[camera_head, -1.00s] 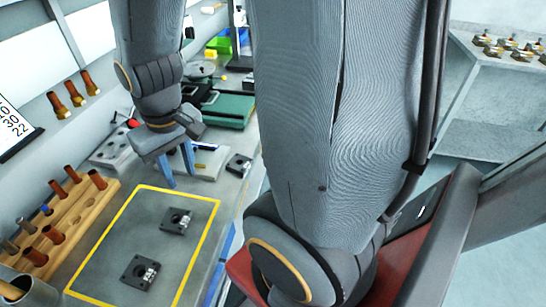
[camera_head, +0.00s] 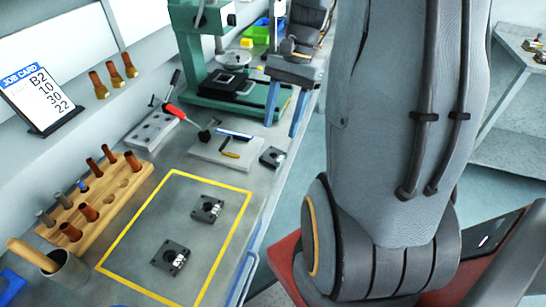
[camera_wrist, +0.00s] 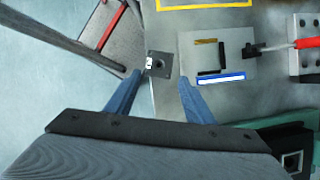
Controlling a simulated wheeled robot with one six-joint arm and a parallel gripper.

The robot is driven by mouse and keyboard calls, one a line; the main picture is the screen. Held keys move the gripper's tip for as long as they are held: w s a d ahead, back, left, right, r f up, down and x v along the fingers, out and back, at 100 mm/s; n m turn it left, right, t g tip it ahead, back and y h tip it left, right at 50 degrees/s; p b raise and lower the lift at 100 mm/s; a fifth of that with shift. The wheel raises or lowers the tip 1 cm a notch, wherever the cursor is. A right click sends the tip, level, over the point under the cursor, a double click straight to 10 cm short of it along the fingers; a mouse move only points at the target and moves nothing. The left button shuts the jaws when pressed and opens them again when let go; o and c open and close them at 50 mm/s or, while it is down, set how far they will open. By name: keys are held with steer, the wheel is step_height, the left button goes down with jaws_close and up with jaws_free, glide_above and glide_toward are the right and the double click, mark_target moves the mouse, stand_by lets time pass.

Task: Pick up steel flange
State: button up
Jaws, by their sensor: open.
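Several dark square steel flanges, each with a round hole and a bright silver part, lie flat on the grey bench. One flange (camera_head: 272,157) lies near the bench's front edge, outside the yellow outline; two others, a farther flange (camera_head: 207,209) and a nearer flange (camera_head: 170,257), lie inside it. My gripper (camera_head: 284,118) is open, with two blue fingers pointing down above the bench, farther back than the lone flange. In the wrist view that flange (camera_wrist: 159,65) shows ahead of and between the fingertips of my gripper (camera_wrist: 160,83), not held.
A pale plate with small tools (camera_head: 226,150) lies left of the lone flange. A red-handled tool (camera_head: 180,111) rests near a grey holed block (camera_head: 151,131). A green press (camera_head: 190,65) stands behind. A wooden peg rack (camera_head: 95,200) is at left. The yellow-outlined area (camera_head: 145,208) has bare room.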

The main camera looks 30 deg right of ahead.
mark_target(276, 153)
steer(key=p+x, duration=0.2)
steer(key=x, duration=0.5)
steer(key=shift+s+a+f, duration=0.15)
steer(key=c, duration=0.9)
steer(key=shift+c, duration=0.2)
